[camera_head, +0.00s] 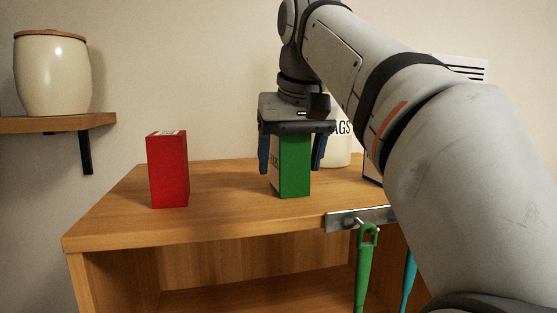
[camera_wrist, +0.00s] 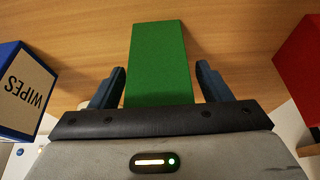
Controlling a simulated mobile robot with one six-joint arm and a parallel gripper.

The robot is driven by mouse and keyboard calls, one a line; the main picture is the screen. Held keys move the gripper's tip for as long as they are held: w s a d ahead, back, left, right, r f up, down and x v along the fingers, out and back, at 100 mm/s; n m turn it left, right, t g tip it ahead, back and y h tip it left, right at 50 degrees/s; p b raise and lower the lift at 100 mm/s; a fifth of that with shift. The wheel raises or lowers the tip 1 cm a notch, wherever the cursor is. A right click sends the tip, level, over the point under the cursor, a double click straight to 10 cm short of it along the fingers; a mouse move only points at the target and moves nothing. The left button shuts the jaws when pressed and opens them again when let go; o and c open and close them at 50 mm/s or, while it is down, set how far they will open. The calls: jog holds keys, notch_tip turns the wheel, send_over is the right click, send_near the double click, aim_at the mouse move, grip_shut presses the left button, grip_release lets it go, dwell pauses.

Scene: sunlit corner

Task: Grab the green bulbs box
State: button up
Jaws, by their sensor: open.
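The green box (camera_head: 294,164) stands upright on the wooden cabinet top, with part of a printed label on its left side. My gripper (camera_head: 291,168) is above it, pointing down, with one blue finger on each side of the box. The fingers are open, and in the head view a gap shows between the left finger and the box. In the wrist view the green box (camera_wrist: 160,62) lies between the two fingers (camera_wrist: 160,85), with small gaps at both sides. The gripper body hides the top of the box in the head view.
A red box (camera_head: 168,169) stands to the left on the cabinet top (camera_head: 225,205). A white container (camera_head: 340,150) is behind at right. A blue and white WIPES box (camera_wrist: 22,88) shows in the wrist view. Green and teal tools hang from a metal rail (camera_head: 345,219) at the front edge.

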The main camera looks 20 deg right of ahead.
jog(key=shift+w+f, duration=0.1)
jog(key=shift+f, duration=0.1)
jog(key=shift+c, duration=0.4)
jog(key=c, duration=1.1)
